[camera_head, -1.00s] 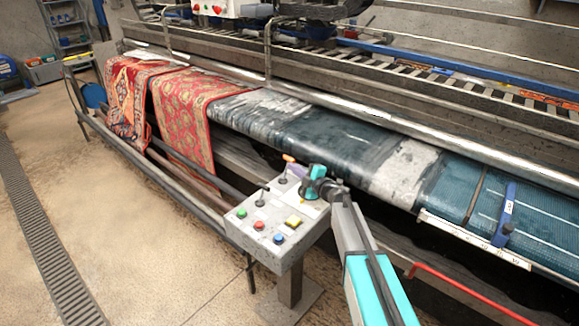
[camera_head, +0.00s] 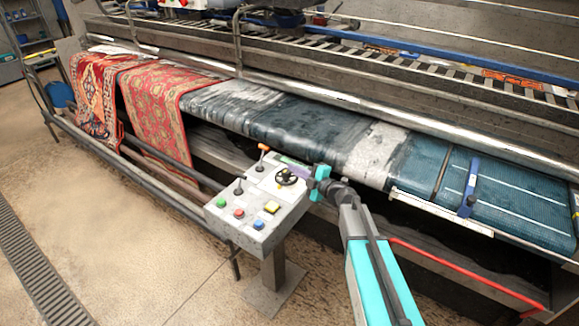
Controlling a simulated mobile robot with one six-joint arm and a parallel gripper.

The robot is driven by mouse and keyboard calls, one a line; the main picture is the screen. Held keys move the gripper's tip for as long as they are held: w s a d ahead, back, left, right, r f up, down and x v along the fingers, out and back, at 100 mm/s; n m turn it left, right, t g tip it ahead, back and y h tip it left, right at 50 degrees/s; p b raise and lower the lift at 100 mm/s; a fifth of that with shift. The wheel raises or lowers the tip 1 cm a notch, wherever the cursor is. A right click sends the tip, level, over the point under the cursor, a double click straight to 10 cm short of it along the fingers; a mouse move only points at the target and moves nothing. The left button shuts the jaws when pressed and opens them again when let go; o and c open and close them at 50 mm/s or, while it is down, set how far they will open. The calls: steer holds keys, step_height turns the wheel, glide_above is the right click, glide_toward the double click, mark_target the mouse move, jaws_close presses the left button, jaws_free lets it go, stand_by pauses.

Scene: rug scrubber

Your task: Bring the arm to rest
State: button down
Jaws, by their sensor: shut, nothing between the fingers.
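My arm reaches up from the bottom right in the head view, with teal and grey links. My gripper (camera_head: 291,164) is at its end, by the upper right part of the control box, and it is shut and empty. The control box (camera_head: 226,226) is a grey panel on a post. It carries a green button (camera_head: 221,203), a red button (camera_head: 239,213), a blue button (camera_head: 258,224) and a yellow button (camera_head: 271,208). A lever (camera_head: 238,188), an orange-topped lever (camera_head: 262,151) and a black handwheel (camera_head: 286,177) also stand on it. I cannot tell whether the gripper touches the box.
The rug scrubber's long roller bed (camera_head: 290,126) runs behind the box, with two red patterned rugs (camera_head: 97,98) (camera_head: 157,112) hanging at the left. A dark rail (camera_head: 160,191) runs along the front. A red bar (camera_head: 460,275) is at lower right. The floor (camera_head: 110,245) at left is clear.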

steer(key=shift+s+d, duration=0.25)
stand_by(0.4)
